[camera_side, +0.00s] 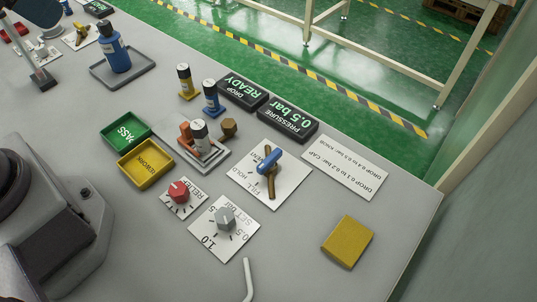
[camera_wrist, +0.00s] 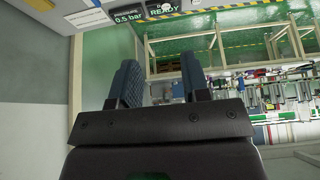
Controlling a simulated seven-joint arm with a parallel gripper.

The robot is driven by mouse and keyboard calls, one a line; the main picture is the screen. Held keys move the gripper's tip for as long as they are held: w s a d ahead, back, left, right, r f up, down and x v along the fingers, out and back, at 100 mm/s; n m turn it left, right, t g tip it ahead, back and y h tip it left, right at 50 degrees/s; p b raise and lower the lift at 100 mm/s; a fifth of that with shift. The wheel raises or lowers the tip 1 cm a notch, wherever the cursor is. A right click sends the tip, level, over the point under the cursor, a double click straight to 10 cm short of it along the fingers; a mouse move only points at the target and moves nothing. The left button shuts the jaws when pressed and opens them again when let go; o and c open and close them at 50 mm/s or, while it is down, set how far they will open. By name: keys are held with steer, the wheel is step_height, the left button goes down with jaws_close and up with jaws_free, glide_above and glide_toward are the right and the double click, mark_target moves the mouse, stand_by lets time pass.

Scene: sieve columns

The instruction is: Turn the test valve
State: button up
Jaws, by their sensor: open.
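The test valve has a blue lever handle (camera_side: 268,160) on a brass-brown pipe piece, mounted on a white plate (camera_side: 290,181) marked with FILL and HOLD. The handle lies at a slant across the plate; which mark it points to is hard to read. My gripper (camera_wrist: 158,62) shows in the wrist view with its two dark blue ridged fingers apart and nothing between them. It is away from the valve, and I cannot make out its fingers in the side view.
Dark displays read 0.5 bar (camera_side: 289,125) and READY (camera_side: 243,92). Near the valve are a grey knob (camera_side: 225,218), a red knob (camera_side: 178,191), a column fixture (camera_side: 201,140), green (camera_side: 124,132) and yellow (camera_side: 145,166) trays, and a yellow block (camera_side: 347,241). A bent white rod (camera_side: 248,280) rises in front.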

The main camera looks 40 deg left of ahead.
steer(key=g, duration=0.6)
glide_above(270, 158)
step_height(270, 158, down, 19)
step_height(270, 158, down, 13)
steer(key=shift+r, duration=0.1)
jaws_close()
